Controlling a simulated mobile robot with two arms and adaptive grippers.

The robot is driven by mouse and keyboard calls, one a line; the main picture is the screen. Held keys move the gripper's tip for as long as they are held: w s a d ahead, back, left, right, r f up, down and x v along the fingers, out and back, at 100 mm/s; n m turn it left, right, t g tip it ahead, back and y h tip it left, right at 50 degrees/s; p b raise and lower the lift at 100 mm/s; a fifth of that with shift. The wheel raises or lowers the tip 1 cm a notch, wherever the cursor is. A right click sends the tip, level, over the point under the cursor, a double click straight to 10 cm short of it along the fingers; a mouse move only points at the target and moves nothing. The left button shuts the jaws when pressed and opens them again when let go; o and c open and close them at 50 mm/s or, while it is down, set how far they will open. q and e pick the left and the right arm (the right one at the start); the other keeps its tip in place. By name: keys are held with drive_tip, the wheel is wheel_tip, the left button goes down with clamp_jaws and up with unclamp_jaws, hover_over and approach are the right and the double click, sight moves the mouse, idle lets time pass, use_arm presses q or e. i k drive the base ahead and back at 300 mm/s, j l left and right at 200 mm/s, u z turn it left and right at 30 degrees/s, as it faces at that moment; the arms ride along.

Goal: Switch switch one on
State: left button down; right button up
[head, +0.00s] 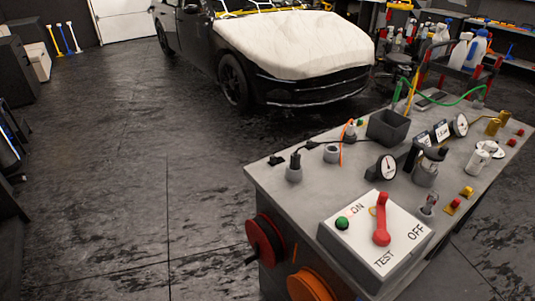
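A white switch panel (400,252) with ON, OFF and TEST printed on it sits at the near corner of the grey workbench (315,200). A red lever (382,215) stands on the panel, its rounded wide end low and its narrow end up between ON and OFF. I cannot tell for sure which label it is set to. A green round button or lamp (342,223) is at the panel's left, by ON. I see no number on the panel. Neither of my grippers is in view.
On the bench are a dark open box (388,127), a round gauge (386,168), another gauge (459,125) and several small fittings. A red reel (265,240) and an orange reel (313,284) hang on its side. A covered car (290,48) stands behind. The left floor is clear.

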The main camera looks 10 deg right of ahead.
sight(273, 159)
drive_tip(key=i+z, duration=0.15)
drive_tip(key=i, duration=0.3)
drive_tip(key=i+j+z, duration=0.15)
drive_tip(key=i, duration=0.25)
